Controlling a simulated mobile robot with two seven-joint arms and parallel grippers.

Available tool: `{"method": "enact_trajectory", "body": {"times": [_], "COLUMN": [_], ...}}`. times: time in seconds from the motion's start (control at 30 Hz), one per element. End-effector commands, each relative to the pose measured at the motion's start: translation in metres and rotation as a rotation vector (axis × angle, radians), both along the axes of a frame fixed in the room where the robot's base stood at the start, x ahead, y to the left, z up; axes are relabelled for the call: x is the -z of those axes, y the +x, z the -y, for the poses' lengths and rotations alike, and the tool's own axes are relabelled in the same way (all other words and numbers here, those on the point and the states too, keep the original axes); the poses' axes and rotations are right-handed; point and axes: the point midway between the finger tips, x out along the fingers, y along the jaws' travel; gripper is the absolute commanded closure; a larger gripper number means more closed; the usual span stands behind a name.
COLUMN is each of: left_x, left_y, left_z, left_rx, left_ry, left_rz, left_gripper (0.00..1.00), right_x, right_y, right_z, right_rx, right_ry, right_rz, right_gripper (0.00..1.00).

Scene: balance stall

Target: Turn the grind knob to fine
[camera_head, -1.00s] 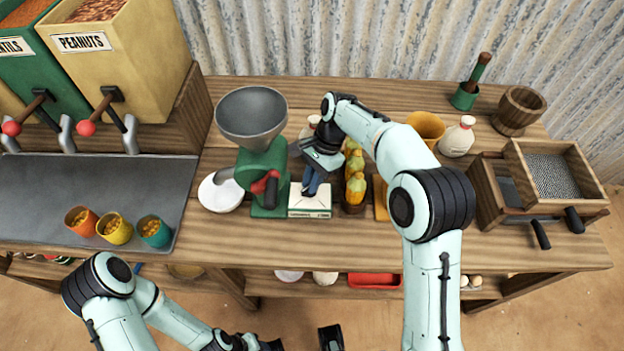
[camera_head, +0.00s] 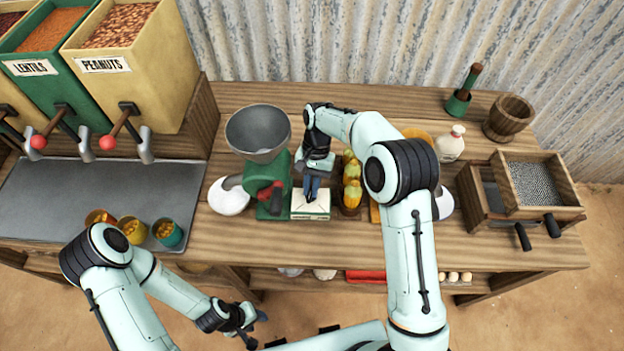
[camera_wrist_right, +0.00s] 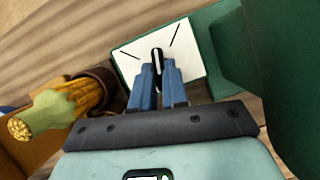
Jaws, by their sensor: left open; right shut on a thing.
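The green grinder (camera_head: 275,172) with its grey funnel hopper (camera_head: 258,130) stands on the wooden bench. Beside it is a small box with a white top plate (camera_head: 310,203) marked with dark lines. In the right wrist view the plate (camera_wrist_right: 128,65) carries a dark knob with a white line (camera_wrist_right: 157,62). My right gripper (camera_head: 311,190) reaches down over the plate; in the wrist view its blue fingers (camera_wrist_right: 158,78) are shut on the knob, partly hiding it. The knob's line points roughly between the two dark marks. My left gripper (camera_head: 250,328) is open and empty, low in front of the bench.
Cups (camera_head: 168,233), dispensers and a wooden sieve box (camera_head: 540,180) are farther off.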

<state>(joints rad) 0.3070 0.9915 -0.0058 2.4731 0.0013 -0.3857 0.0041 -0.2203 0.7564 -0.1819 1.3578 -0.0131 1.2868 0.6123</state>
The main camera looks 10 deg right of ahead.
Motion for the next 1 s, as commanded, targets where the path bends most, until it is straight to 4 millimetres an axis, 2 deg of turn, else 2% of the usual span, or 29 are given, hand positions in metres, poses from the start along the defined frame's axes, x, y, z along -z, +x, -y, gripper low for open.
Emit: {"method": "enact_trajectory", "body": {"times": [0.1,0.33,0.97,1.0], "left_x": [-0.012,-0.022,-0.025,-0.025], "left_y": [0.012,0.023,0.027,0.027], "left_z": [0.000,0.000,0.000,0.000], "left_rx": [0.000,0.000,0.000,0.000], "left_ry": [0.000,0.000,0.000,0.000], "left_rz": [0.013,0.026,0.030,0.030], "left_gripper": [0.57,0.57,0.57,0.57], "right_x": [-0.003,-0.002,0.001,0.001], "right_y": [0.002,0.002,0.001,0.001], "right_z": [0.000,-0.001,-0.001,-0.001], "right_rx": [-0.077,-0.182,-0.232,-0.231], "right_ry": [-0.001,0.001,0.000,-0.001], "right_rz": [0.002,0.002,0.003,0.003], "right_gripper": [1.00,1.00,1.00,0.76]}}
